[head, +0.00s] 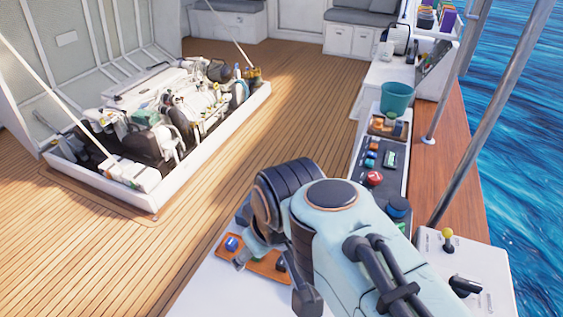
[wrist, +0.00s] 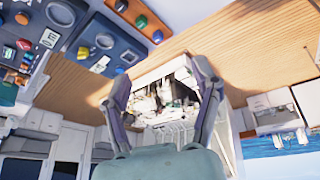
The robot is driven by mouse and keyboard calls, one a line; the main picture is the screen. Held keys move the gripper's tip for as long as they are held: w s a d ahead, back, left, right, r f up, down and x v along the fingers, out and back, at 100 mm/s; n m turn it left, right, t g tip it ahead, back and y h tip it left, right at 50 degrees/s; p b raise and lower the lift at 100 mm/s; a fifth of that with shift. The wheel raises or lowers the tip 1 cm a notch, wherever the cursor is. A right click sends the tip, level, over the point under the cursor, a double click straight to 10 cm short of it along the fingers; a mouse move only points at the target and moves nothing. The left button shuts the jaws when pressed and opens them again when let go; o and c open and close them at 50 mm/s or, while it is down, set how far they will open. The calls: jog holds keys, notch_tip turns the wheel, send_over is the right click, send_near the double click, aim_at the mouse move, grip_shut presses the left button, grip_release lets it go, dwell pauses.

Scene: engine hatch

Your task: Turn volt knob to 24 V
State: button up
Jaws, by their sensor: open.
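A control panel (head: 399,165) with several knobs and buttons runs along the right side in the head view. A blue knob (head: 397,206) and a red knob (head: 374,178) stand on it. No label is readable, so I cannot tell which is the volt knob. My gripper (wrist: 163,76) is open and empty, apart from the panel. In the head view my arm hides most of it.
A white box (head: 430,245) with a yellow-tipped lever (head: 447,234) and a black rotary handle (head: 465,284) stands at the lower right. A teal bucket (head: 397,97) is behind the panel. The open engine hatch (head: 205,145) is at left. The wooden deck (head: 280,120) between is clear.

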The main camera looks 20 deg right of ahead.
jog(key=w+d+r+t, duration=0.1)
jog(key=w+d, duration=0.1)
jog(key=w, duration=0.6)
jog(key=w+d+r+t, duration=0.1)
jog(key=w+d+r, duration=0.1)
jog(key=w, duration=0.7)
jog(key=w+d+f+h, duration=0.1)
jog(key=w+d+f, duration=0.4)
jog(key=w+d, duration=0.25)
jog(key=d+f+m, duration=0.1)
jog(key=d+f, duration=0.3)
jog(key=f, duration=0.2)
jog(key=d+f+m+g, duration=0.1)
jog(key=d+f, duration=0.3)
jog(key=f, duration=0.3)
jog(key=w+d+f+m+g, duration=0.1)
jog(key=d+f+m, duration=0.1)
jog(key=f, duration=0.4)
jog(key=shift+d+f, duration=0.15)
jog(key=shift+d, duration=0.75)
jog(key=x, duration=0.6)
jog(key=shift+a, duration=0.15)
jog(key=c, duration=1.1)
